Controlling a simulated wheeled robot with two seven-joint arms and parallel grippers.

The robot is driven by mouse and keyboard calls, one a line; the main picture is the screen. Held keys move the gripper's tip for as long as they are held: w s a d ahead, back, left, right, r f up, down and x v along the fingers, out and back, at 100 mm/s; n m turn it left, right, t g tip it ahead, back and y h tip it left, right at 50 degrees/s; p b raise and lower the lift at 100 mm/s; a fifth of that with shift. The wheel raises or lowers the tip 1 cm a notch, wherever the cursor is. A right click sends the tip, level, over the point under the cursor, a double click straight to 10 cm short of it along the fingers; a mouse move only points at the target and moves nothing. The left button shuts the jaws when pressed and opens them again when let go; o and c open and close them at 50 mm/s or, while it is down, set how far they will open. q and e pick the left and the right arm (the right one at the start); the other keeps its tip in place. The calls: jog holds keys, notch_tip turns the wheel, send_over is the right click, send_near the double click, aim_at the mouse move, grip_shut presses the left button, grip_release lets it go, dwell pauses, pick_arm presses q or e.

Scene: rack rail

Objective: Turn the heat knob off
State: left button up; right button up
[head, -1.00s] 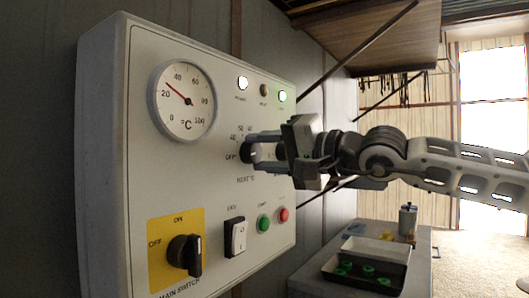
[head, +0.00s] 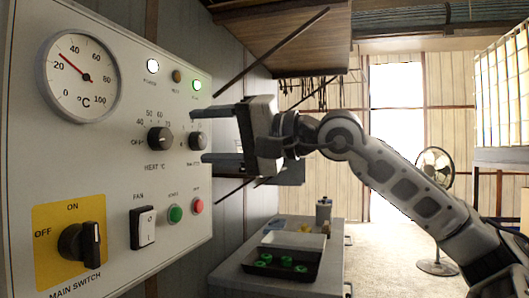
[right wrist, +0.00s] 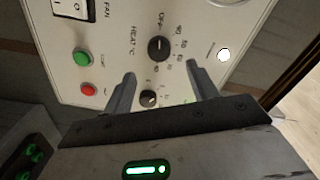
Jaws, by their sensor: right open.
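The heat knob (head: 160,139) is a round black dial on the white control panel (head: 125,180), above the HEAT °C label. It also shows in the right wrist view (right wrist: 159,48). Its ridge seems roughly in line with the OFF label, but the exact setting is too small to tell. My right gripper (head: 204,135) is open and empty, right of the heat knob and apart from it. In the right wrist view its two fingers (right wrist: 161,72) are spread, with the heat knob beyond their tips. My left gripper is not in view.
A smaller black knob (head: 197,140) sits by my right fingertips. The panel also has a temperature gauge (head: 82,76), main switch (head: 82,242), fan rocker (head: 143,228), green button (head: 175,214) and red button (head: 197,206). A bench (head: 230,278) with a tray stands below.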

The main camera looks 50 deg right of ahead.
pick_arm(q)
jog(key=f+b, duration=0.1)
jog(key=b, duration=0.1)
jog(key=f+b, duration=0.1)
jog(key=b, duration=0.1)
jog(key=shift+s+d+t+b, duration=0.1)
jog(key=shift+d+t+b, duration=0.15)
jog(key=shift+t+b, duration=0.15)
pick_arm(e)
jog(key=v, duration=0.8)
jog(key=shift+s+d, duration=0.2)
jog(key=shift+s, duration=0.15)
jog(key=shift+f, duration=0.1)
